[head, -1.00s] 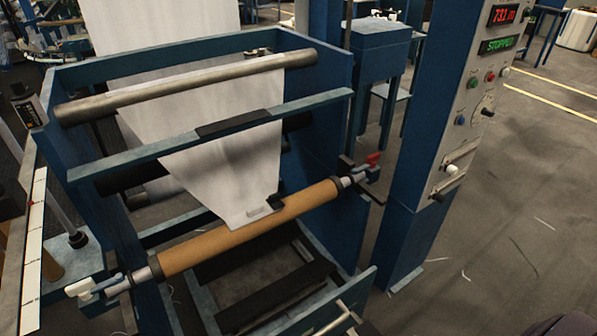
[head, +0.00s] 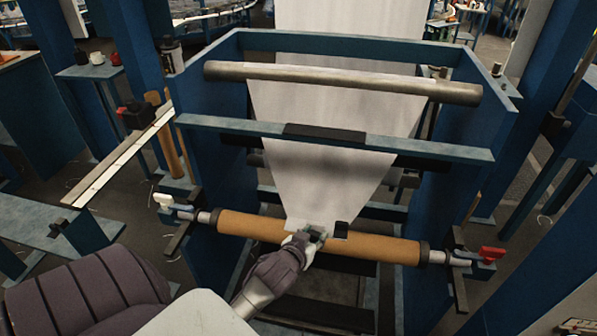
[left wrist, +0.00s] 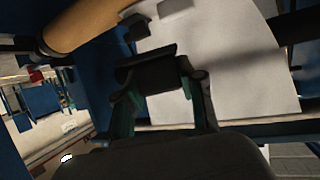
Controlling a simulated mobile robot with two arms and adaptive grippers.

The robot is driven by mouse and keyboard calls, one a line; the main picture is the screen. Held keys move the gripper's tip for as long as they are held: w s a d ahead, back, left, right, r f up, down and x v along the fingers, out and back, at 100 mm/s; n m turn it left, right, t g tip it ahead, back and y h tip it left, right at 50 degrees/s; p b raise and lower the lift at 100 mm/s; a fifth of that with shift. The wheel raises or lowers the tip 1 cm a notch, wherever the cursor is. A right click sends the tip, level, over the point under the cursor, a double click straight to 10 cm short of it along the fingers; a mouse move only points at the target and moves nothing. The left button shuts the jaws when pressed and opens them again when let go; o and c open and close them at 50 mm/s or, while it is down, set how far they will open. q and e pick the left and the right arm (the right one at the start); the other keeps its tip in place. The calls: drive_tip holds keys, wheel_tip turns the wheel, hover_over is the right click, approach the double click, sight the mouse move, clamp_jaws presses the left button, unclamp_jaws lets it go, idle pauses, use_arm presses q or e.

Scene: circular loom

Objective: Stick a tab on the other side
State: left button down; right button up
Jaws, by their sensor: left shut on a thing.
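The white web (head: 335,165) hangs down, narrows, and its lower end lies on the brown core (head: 385,246). A black tab (head: 341,229) sits at the right of that end. A pale piece (head: 295,224) shows at its left corner. My left gripper (head: 315,236) is at the web's lower edge, between the two, in front of the core. In the left wrist view the gripper (left wrist: 150,62) is shut with a dark thing at its tips, close to the web (left wrist: 220,60); what it holds is mostly hidden. My right gripper is out of view.
A metal roller (head: 340,82) and a blue crossbar (head: 235,125) span the frame above. A white handle (head: 163,199) and a red handle (head: 491,254) sit at the core's ends. A blue side wall (head: 450,190) stands at the right.

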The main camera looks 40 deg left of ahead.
use_arm(q)
drive_tip(key=w+a+n+g+y+p, duration=0.1)
drive_tip(key=w+a+n+y, duration=0.15)
drive_tip(key=a, duration=0.45)
drive_tip(key=w+a+n+y, duration=0.1)
drive_tip(key=w+a, duration=0.3)
drive_tip(key=a, duration=0.3)
drive_tip(key=b, duration=0.7)
hover_over(292, 223)
wheel_tip(292, 223, down, 6)
drive_tip(key=shift+w+a+f, duration=0.15)
drive_tip(key=shift+f, duration=0.1)
drive_tip(key=shift+r, duration=0.1)
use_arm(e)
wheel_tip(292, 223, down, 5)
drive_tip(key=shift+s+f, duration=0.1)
use_arm(q)
drive_tip(key=shift+f, duration=0.2)
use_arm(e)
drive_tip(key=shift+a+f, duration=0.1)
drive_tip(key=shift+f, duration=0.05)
use_arm(q)
drive_tip(key=shift+f, duration=0.4)
drive_tip(key=shift+f+b, duration=0.5)
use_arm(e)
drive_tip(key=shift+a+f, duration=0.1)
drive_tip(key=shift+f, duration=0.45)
